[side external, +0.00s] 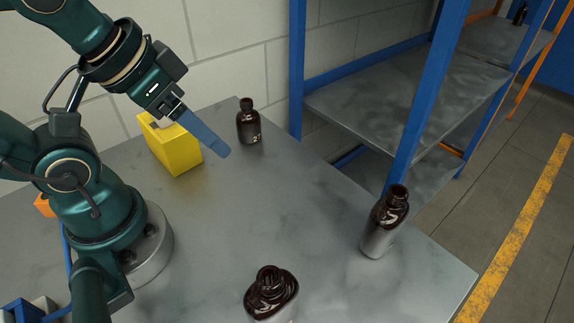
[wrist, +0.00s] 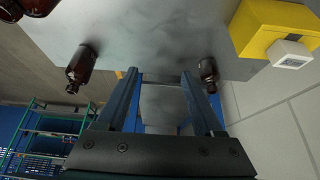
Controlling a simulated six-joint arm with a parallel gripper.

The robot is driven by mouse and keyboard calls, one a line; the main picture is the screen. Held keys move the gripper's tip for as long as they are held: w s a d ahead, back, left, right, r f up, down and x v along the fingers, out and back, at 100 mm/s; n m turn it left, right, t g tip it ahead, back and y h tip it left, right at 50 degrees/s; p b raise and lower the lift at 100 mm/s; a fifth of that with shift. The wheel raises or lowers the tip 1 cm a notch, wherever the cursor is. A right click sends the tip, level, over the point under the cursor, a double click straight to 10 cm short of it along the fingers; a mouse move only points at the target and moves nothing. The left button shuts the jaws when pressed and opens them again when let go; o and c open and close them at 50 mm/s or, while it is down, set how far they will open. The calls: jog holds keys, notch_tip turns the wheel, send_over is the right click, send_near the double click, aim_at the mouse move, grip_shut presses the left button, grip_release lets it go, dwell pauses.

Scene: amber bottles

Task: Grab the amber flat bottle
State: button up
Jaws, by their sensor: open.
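Three dark amber bottles stand on the grey table. The one at the front (side external: 270,293) has broad, oval-looking shoulders and seems the flat one; its lower part is cut off by the frame. A slimmer bottle (side external: 384,222) stands near the right edge, with a greyish lower body. A small labelled bottle (side external: 248,124) stands by the back edge. My gripper (side external: 222,152) is open and empty above the table, to the left of the small bottle in the picture. In the wrist view, the fingers (wrist: 159,74) are spread apart, with the small bottle (wrist: 208,70) beside the right fingertip.
A yellow box (side external: 176,150) stands behind my gripper. The middle of the grey table (side external: 300,200) is clear. A blue-framed shelf (side external: 420,85) stands beyond the back edge, close to the table.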

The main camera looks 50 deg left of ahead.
notch_tip(320, 180, up, 5)
jog(key=m+t+h, duration=0.5)
jog(key=m+h, duration=0.2)
send_over(387, 196)
jog(key=f, duration=1.1)
jog(key=shift+s+a, duration=0.1)
jog(key=shift+s, duration=0.15)
jog(key=shift+w+f, duration=0.15)
jog(key=shift+f, duration=0.15)
jog(key=shift+x, duration=2.4)
grip_shut()
